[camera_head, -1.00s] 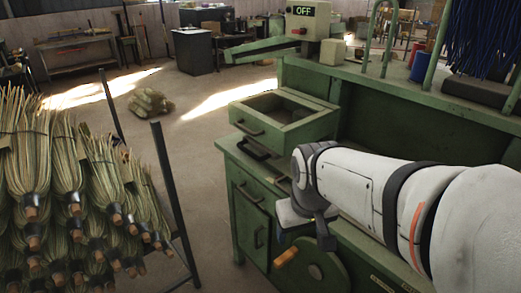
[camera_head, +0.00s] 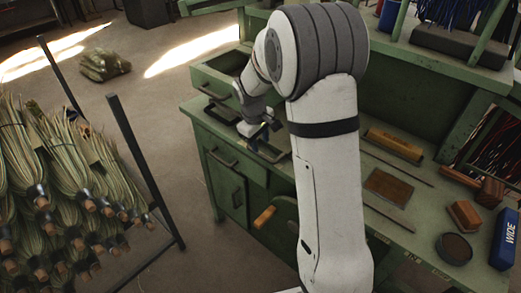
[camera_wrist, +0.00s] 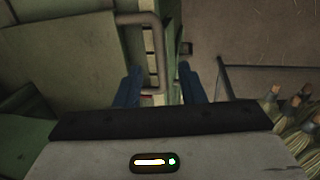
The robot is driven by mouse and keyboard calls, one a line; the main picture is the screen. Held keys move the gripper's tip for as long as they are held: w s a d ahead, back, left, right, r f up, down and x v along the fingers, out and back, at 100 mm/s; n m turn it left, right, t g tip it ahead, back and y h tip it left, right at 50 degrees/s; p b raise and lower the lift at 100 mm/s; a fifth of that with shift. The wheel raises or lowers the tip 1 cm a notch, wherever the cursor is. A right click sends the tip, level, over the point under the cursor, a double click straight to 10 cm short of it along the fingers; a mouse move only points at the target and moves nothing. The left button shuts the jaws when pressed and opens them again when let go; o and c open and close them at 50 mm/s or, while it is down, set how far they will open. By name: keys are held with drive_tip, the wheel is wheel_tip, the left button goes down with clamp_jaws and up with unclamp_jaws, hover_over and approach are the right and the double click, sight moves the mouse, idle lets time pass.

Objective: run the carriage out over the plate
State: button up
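My gripper (camera_wrist: 159,68) has two blue fingers standing apart, with nothing clearly pinched between them. In the head view my gripper (camera_head: 257,133) hangs low over the left end of the green bench. A dark U-shaped handle (camera_head: 268,152) lies on the bench top just below and right of the fingers. Another dark handle (camera_head: 220,112) lies to their left. In the wrist view a grey bar handle (camera_wrist: 155,50) reaches between the fingers; contact cannot be told. Which part is the carriage or the plate I cannot tell for certain.
An open green drawer box (camera_head: 207,78) stands behind the gripper. An orange-handled crank (camera_head: 264,217) sticks out of the bench front. A blue WIDE box (camera_head: 504,240) and wooden blocks (camera_head: 464,215) lie right.

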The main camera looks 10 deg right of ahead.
sight(263, 156)
drive_tip(key=f, duration=0.4)
drive_tip(key=d+f, duration=0.1)
drive_tip(key=f, duration=0.1)
drive_tip(key=shift+w+f+p, duration=0.1)
drive_tip(key=shift+w+p, duration=0.25)
drive_tip(key=shift+c, duration=0.3)
drive_tip(key=c, duration=0.7)
clamp_jaws()
